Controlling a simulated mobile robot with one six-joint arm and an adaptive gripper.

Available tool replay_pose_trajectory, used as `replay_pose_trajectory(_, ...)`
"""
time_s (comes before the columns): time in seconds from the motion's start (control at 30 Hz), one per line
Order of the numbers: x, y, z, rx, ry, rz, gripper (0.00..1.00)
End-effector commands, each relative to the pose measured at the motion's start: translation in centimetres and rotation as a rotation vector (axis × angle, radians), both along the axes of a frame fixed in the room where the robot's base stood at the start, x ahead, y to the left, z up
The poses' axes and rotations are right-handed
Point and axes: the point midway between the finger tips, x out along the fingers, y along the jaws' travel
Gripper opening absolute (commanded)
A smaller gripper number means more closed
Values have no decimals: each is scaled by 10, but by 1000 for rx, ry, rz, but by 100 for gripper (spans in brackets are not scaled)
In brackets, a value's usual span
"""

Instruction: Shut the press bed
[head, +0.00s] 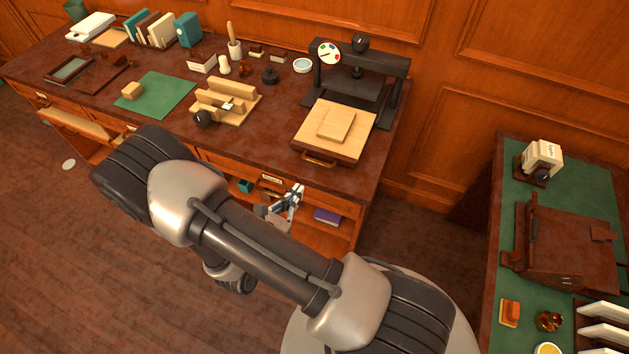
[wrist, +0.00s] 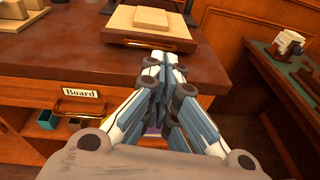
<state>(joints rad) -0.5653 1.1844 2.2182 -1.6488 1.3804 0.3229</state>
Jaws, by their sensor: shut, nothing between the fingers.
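The press bed (head: 345,122) is a flat pale wooden board with a smaller board on top. It sticks out in front of the black press frame (head: 358,78) toward the desk's front edge. A brass-coloured handle (head: 318,161) runs along its front edge. In the wrist view the bed (wrist: 150,22) and its handle (wrist: 150,42) show at the top, beyond the fingertips. My gripper (head: 296,190) is shut and empty, in front of the desk and below the bed's front edge. It also shows in the wrist view (wrist: 165,62), apart from the handle.
A drawer labelled "Board" (wrist: 80,93) is in the desk front below. A bookbinding jig (head: 228,105) and green mat (head: 155,95) lie left of the bed. Floor space is open at left.

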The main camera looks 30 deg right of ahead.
Motion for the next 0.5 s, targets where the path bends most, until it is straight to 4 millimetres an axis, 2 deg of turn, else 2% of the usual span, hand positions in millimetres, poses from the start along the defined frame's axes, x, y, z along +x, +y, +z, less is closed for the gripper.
replay_pose_trajectory(0.1, 0, 8, -20, -24, 38, 77, 0)
replay_pose_trajectory(0.23, 2, 7, -27, -28, 49, 101, 0)
replay_pose_trajectory(0.37, 10, -4, -31, -28, 49, 96, 0)
replay_pose_trajectory(0.5, 26, -26, -37, -27, 49, 92, 0)
